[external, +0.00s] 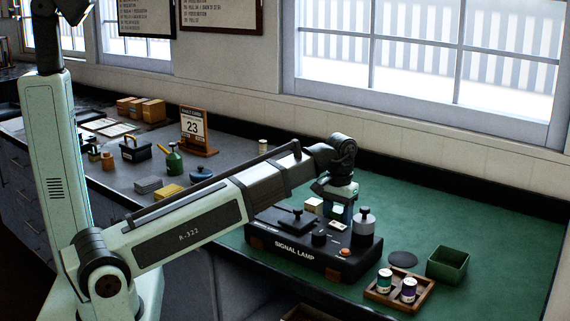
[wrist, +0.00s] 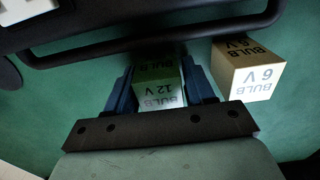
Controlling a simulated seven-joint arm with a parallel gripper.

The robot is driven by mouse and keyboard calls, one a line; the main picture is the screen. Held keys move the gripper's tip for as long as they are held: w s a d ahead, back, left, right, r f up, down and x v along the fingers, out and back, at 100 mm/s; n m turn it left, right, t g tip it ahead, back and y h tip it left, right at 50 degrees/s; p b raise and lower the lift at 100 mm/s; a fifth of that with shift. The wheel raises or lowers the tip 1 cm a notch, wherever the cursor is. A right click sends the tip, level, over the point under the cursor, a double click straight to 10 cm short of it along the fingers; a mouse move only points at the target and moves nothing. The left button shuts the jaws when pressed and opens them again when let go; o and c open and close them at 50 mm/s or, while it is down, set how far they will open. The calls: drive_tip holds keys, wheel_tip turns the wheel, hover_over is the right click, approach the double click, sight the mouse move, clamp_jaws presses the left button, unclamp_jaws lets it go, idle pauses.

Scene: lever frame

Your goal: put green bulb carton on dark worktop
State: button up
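The green bulb carton (wrist: 160,72), lettered "BULB 12 V", sits between the two blue fingers of my gripper (wrist: 160,66) in the wrist view. The fingers stand close along both its sides; whether they press on it is unclear. In the external view my gripper (external: 338,208) points down behind the black signal lamp box, and the carton's pale end shows low between the fingers. A cream "BULB 6 V" carton (wrist: 248,72) stands just right of my gripper in the wrist view. The dark grey worktop (external: 122,173) lies at the left of the external view.
The signal lamp box (external: 300,248), with knobs and a grey cylinder (external: 363,224), stands in front of my gripper. A wooden tray (external: 400,287) with two spools, a black disc (external: 402,259) and a green bin (external: 447,264) are at right.

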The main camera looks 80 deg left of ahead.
sight(338, 209)
drive_tip(key=o, duration=0.3)
wheel_tip(338, 209, up, 12)
drive_tip(key=shift+r, duration=0.2)
idle(0.6)
